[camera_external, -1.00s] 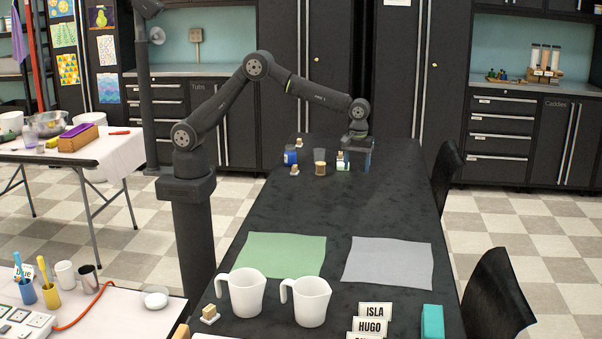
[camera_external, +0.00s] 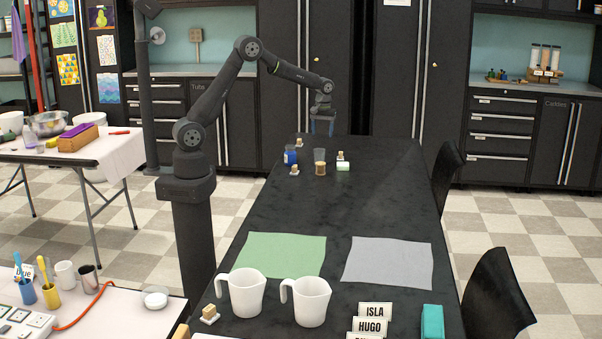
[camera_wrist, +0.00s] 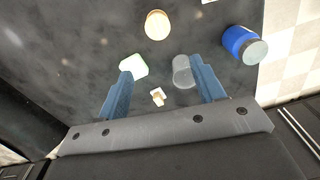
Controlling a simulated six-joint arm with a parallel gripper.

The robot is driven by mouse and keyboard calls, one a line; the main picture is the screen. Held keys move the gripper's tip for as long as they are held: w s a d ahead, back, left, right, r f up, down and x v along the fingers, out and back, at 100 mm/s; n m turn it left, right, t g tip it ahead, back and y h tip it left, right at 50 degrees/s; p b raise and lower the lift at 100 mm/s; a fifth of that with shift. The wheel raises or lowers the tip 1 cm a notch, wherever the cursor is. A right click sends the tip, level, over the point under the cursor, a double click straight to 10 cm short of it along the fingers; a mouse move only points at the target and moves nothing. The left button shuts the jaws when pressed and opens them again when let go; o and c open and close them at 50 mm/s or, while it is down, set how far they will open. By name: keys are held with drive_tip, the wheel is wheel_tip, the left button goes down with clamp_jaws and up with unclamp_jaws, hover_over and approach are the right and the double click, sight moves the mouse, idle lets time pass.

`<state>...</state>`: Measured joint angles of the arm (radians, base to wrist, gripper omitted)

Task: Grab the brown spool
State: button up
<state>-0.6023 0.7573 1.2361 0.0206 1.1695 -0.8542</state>
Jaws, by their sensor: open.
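The brown spool (camera_external: 320,169) is a small tan-brown cylinder with a pale end, upright on the dark table. In the wrist view the spool (camera_wrist: 157,25) is at the top centre, beyond my fingertips, seen from above. My gripper (camera_external: 323,128) is raised over the far part of the table, farther from the outside camera than the spool. Its two blue fingers (camera_wrist: 156,82) are open with nothing held between them. They do not touch the spool.
A clear cup (camera_external: 319,154) stands just behind the spool. A blue jar (camera_external: 290,155) is left, and a white-green block (camera_external: 343,166) right. Small wooden pieces on white bases (camera_external: 340,156) (camera_external: 294,170) are nearby.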

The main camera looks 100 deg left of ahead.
hover_over(321, 163)
drive_tip(key=f, duration=0.7)
drive_tip(key=a+f, duration=0.1)
drive_tip(key=f, duration=0.2)
drive_tip(key=shift+f, duration=0.35)
drive_tip(key=shift+d+f, duration=0.2)
drive_tip(key=shift+f, duration=0.7)
drive_tip(key=shift+d+f, duration=0.15)
drive_tip(key=shift+f, duration=0.8)
drive_tip(key=shift+d+f, duration=0.2)
drive_tip(key=shift+f, duration=0.7)
drive_tip(key=c, duration=0.9)
drive_tip(key=shift+r, duration=0.1)
